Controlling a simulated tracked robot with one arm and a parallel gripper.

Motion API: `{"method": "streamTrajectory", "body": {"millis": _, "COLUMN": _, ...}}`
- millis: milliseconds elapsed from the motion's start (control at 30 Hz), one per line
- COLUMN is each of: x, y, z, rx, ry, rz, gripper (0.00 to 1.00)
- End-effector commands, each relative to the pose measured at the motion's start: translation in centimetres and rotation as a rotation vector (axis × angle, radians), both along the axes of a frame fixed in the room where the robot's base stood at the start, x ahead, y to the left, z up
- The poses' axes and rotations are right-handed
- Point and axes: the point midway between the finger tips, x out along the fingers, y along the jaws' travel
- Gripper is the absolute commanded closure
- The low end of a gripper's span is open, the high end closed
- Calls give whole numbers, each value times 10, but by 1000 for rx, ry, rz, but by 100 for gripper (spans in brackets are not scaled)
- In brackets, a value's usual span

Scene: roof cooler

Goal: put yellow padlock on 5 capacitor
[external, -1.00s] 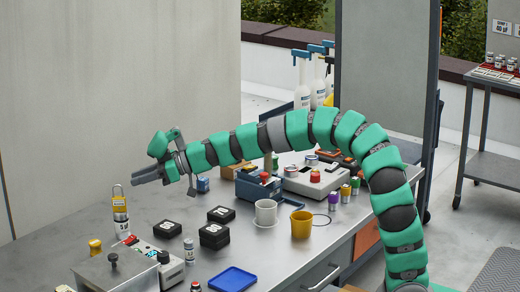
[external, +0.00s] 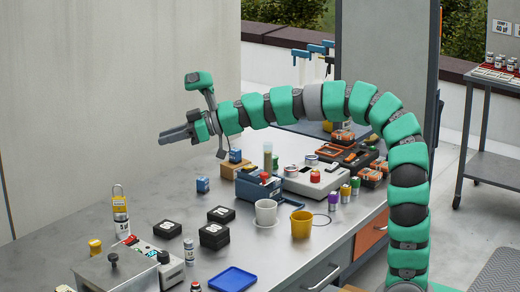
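The yellow padlock (external: 119,204) stands upright on top of the silver 5 capacitor (external: 122,227), its shackle pointing up. The capacitor stands upright near the left edge of the metal table. My gripper (external: 168,137) is in the air above the table, up and to the right of the padlock and well apart from it. Its dark fingers point left and appear together, with nothing seen between them. The view is too small to show whether they are fully shut.
Several black boxes (external: 214,236), a white mug (external: 265,212), a yellow mug (external: 301,224) and a blue tray (external: 233,279) stand on the table (external: 268,262). A grey box with knobs (external: 117,272) is at the front left.

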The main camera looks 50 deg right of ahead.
Motion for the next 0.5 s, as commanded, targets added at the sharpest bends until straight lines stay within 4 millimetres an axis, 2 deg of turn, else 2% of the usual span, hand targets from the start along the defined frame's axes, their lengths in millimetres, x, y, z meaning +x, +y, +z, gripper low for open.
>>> {"method": "streamTrajectory", "body": {"millis": 33, "x": -12, "y": -16, "z": 36, "rx": -7, "ry": -20, "rz": -34, "gripper": 73}}
{"method": "streamTrajectory", "body": {"millis": 200, "x": -60, "y": -59, "z": 125, "rx": -23, "ry": -18, "rz": -182, "gripper": 73}}
{"method": "streamTrajectory", "body": {"millis": 333, "x": -105, "y": -90, "z": 180, "rx": -29, "ry": -19, "rz": -340, "gripper": 73}}
{"method": "streamTrajectory", "body": {"millis": 500, "x": -158, "y": -122, "z": 230, "rx": -18, "ry": -36, "rz": -557, "gripper": 73}}
